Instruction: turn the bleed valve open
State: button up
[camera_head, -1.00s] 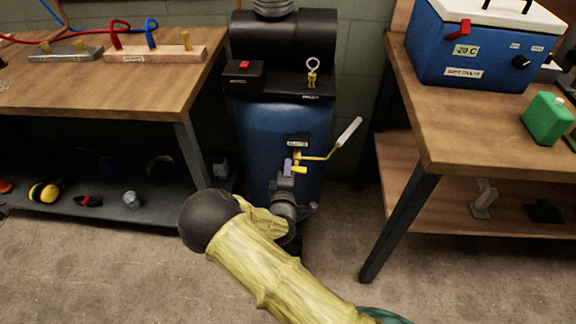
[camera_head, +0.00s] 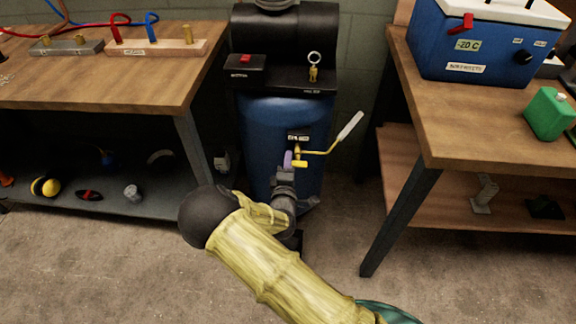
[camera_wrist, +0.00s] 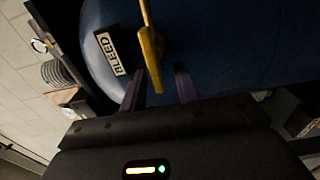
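The bleed valve (camera_head: 298,153) is on the front of a blue tank (camera_head: 262,140), under a small label that reads BLEED in the wrist view (camera_wrist: 110,54). It has a short yellow tab (camera_head: 300,163) and a long yellow lever with a pale grip (camera_head: 350,125), slanting up to the right in the head view. My gripper (camera_head: 289,160) is at the valve, just left of the tab. In the wrist view my gripper (camera_wrist: 160,88) has its two dark purple fingers apart, with the yellow tab (camera_wrist: 152,62) reaching down between them. I cannot tell whether either finger touches it.
A wooden bench (camera_head: 130,82) with a lower shelf stands at left. A second table (camera_head: 460,140) at right carries a blue cooler (camera_head: 485,45) and a green canister (camera_head: 549,114). A ring-topped brass fitting (camera_head: 314,68) sits above the valve. Concrete floor is clear in front.

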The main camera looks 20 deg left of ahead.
jog(key=shift+s, duration=0.15)
jog(key=p+v, duration=0.2)
jog(key=v, duration=1.5)
